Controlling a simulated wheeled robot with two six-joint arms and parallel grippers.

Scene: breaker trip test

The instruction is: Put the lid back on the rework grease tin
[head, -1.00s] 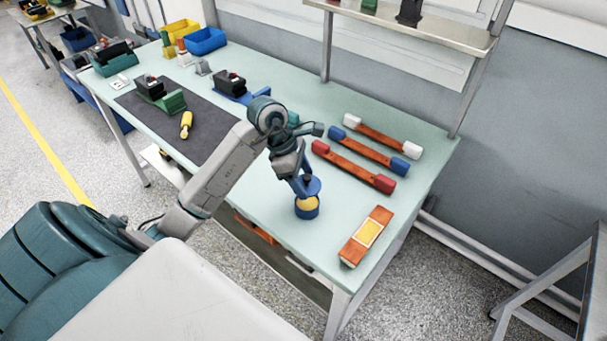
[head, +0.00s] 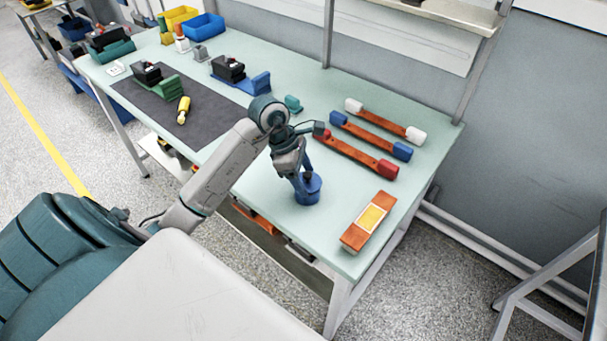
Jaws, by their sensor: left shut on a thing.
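The blue rework grease tin (head: 307,197) stands upright on the pale green bench near its front edge. The blue lid (head: 308,183) is at the tin's top and covers the opening; the yellow grease no longer shows. Whether it is fully seated I cannot tell. My left gripper (head: 301,177) reaches down from above and is shut on the lid. Its fingers hide part of the lid. My right gripper is not in view.
An orange-brown block with a yellow panel (head: 371,219) lies right of the tin. Three bars with coloured ends, one with red ends (head: 355,156), lie behind it. A dark mat (head: 185,118) with parts and a yellow-handled tool (head: 184,109) is at left.

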